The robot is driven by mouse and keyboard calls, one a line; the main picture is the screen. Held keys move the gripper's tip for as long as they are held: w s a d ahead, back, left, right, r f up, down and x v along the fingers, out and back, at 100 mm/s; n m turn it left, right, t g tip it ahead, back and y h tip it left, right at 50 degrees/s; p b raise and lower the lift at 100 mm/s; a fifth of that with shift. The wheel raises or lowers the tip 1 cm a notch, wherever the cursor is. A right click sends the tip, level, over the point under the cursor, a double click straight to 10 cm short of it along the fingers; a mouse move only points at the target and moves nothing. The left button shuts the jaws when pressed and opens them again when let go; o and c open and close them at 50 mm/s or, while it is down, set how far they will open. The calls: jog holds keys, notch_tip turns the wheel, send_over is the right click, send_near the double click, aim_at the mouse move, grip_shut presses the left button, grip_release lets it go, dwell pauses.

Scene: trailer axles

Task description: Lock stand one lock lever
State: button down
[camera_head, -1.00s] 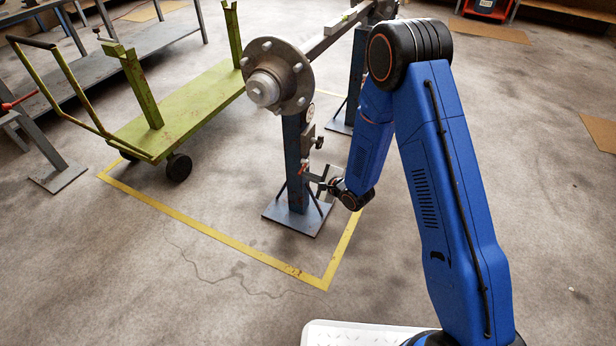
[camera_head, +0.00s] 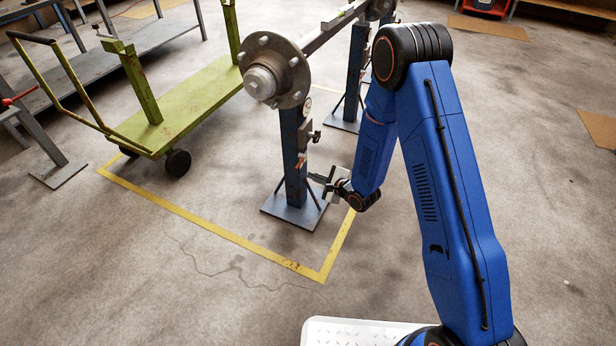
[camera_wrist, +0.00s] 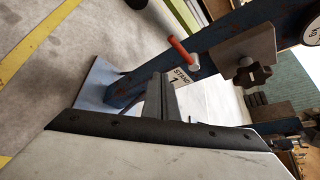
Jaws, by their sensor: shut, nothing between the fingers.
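Stand one is a blue post (camera_head: 293,150) on a grey base plate (camera_head: 295,214), upright, with a "STAND 1" label (camera_wrist: 178,83) in the wrist view. Its lock lever (camera_wrist: 182,50) has a red grip and a pale metal end at the post. The lever also shows small in the head view (camera_head: 301,163); its exact angle is hard to tell there. My gripper (camera_head: 318,178) is beside the post, a little below the lever. In the wrist view my gripper's fingers (camera_wrist: 161,90) are together and empty, apart from the lever in the picture.
A black knob (camera_wrist: 254,75) sits on the post near the lever. A hub (camera_head: 275,72) and axle rest above the stand. A second stand (camera_head: 354,75) is behind. A green trolley (camera_head: 190,112) stands left. Floor in front, around the yellow line (camera_head: 240,248), is clear.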

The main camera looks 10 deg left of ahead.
jog(key=s+d+r, duration=0.2)
jog(key=d+r, duration=0.1)
jog(key=d, duration=0.2)
jog(key=shift+d, duration=0.15)
jog(key=shift+r, duration=0.1)
jog(key=shift+w, duration=0.1)
jog(key=w+d+r+n+h, duration=0.2)
jog(key=d+r+n+h, duration=0.3)
jog(key=d+r, duration=0.75)
jog(key=s+d+r+n+h, duration=0.2)
jog(key=s+d+r, duration=0.2)
jog(key=r, duration=0.2)
jog(key=s+d+r+n+h, duration=0.1)
jog(key=s+d+r, duration=0.2)
jog(key=d+r, duration=0.25)
jog(key=s+d+r+n+g+h, duration=0.1)
jog(key=s+d+r+n, duration=0.2)
jog(key=s, duration=0.4)
jog(key=s+d+r+n+g+h, duration=0.1)
jog(key=s+d+r, duration=0.2)
jog(key=s+r, duration=0.35)
jog(key=s+d+r+n+g, duration=0.1)
jog(key=s+n, duration=0.4)
jog(key=s, duration=1.5)
jog(key=shift+s+d+r+g, duration=0.3)
jog(key=shift+s+r+g, duration=0.05)
jog(key=shift+r+g, duration=0.35)
